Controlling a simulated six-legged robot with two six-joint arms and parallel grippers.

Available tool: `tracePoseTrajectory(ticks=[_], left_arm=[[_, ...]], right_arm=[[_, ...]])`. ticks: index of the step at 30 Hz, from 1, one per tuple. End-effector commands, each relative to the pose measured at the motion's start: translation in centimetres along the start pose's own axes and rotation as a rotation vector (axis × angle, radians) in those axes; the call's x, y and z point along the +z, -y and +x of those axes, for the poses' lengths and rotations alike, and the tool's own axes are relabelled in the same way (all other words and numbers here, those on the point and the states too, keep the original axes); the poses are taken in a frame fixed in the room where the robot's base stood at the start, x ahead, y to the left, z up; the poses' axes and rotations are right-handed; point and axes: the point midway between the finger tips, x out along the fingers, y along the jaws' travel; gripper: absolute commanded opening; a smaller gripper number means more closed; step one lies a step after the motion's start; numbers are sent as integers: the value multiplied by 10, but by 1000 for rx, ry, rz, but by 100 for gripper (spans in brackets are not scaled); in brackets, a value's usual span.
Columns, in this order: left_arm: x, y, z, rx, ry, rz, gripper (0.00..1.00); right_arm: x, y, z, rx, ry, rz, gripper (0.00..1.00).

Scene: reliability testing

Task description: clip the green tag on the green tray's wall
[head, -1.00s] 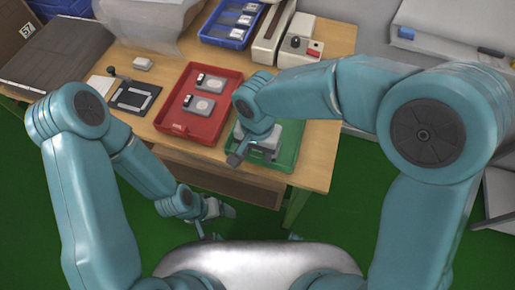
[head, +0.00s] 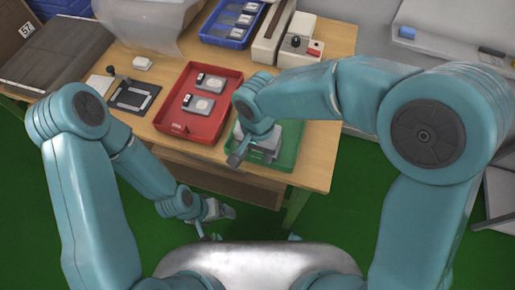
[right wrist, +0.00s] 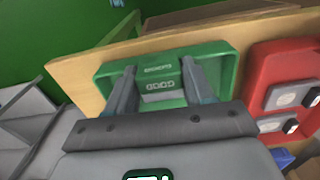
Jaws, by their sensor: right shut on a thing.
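The green tray (head: 288,146) lies at the table's near right corner, partly hidden under my right arm. In the right wrist view the green tray (right wrist: 226,62) shows beyond the fingers, with a printed label on its wall. My right gripper (head: 252,155) is over the tray's near side. In the right wrist view its fingers (right wrist: 160,88) are shut on the green tag (right wrist: 162,86), which has pale lettering and lies close to the tray's labelled wall. I cannot tell whether tag and wall touch. My left gripper (head: 214,212) hangs low in front of the table, clear of the tray; its jaw opening is unclear.
A red tray (head: 183,122) with grey parts stands left of the green tray. A blue tray (head: 228,38) and a beige device (head: 272,42) stand behind. A black fixture (head: 133,96) is at the left. The table's front edge runs close below the trays.

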Motion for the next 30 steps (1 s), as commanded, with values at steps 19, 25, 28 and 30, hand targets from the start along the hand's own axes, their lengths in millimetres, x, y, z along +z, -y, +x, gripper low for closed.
tracePoseTrajectory(ticks=[19, 25, 28, 30], left_arm=[[0, 2, 5, 0, 0, 0, 82], [0, 2, 5, 0, 0, 0, 82], [0, 1, 3, 0, 0, 0, 82], [0, 0, 0, 0, 0, 0, 82]], right_arm=[[0, 0, 5, 0, 0, 0, 82], [0, 0, 5, 0, 0, 0, 82], [0, 0, 2, 0, 0, 0, 82], [0, 0, -2, 0, 0, 0, 82]])
